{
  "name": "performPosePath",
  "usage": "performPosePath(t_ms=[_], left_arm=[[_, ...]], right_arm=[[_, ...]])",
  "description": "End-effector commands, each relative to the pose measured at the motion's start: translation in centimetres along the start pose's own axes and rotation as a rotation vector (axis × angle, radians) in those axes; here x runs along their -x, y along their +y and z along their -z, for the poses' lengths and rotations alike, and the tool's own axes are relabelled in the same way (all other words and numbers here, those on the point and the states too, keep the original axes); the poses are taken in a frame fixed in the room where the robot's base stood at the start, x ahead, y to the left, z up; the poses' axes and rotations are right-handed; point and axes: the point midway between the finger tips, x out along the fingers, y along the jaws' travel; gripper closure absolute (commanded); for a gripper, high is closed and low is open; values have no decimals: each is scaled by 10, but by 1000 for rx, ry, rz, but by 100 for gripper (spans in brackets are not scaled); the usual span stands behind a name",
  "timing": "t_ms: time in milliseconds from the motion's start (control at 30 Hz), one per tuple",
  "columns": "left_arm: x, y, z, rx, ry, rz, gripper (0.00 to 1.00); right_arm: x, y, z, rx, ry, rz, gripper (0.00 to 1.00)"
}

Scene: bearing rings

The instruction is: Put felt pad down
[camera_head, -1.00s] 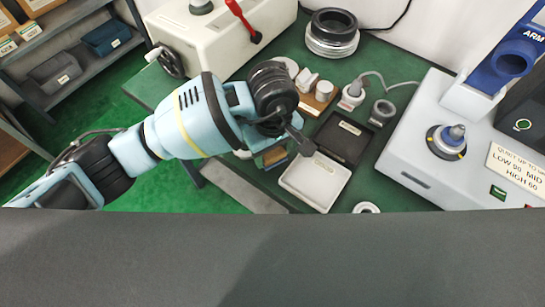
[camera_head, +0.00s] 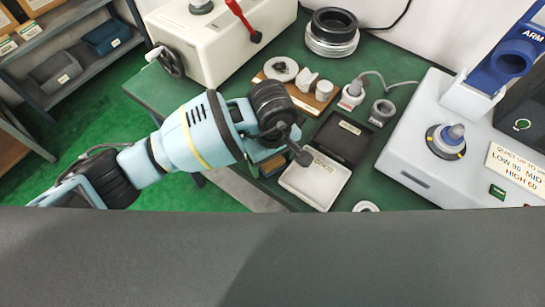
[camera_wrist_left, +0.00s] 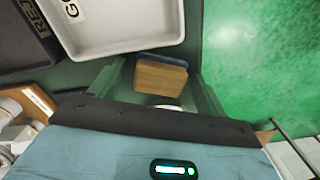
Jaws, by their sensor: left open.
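The felt pad (camera_wrist_left: 161,77), a wooden block with a blue layer along one side, shows between the two open fingers of my left gripper (camera_wrist_left: 157,90) in the left wrist view. A gap shows on each side of it. In the head view the felt pad (camera_head: 272,166) is partly hidden beneath my left gripper (camera_head: 268,151), left of the white tray. Whether it rests fully on the bench is hard to tell. My right gripper is in neither view.
The white tray (camera_head: 314,181) and a black tray (camera_head: 343,138) lie right of the gripper. A wooden board (camera_head: 299,94) with white parts stands behind. A grey machine (camera_head: 420,150) fills the right. The bench edge is close by on the left.

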Motion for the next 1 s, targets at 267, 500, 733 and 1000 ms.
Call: performPosePath(t_ms=[267,500,733,1000], left_arm=[[14,1,1,0,3,-4,24],[60,1,1,-2,4,-5,24],[101,1,0,-1,2,-3,24],[122,0,0,1,-1,0,24]], right_arm=[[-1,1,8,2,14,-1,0],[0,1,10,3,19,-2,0],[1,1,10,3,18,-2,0],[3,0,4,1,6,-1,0]])
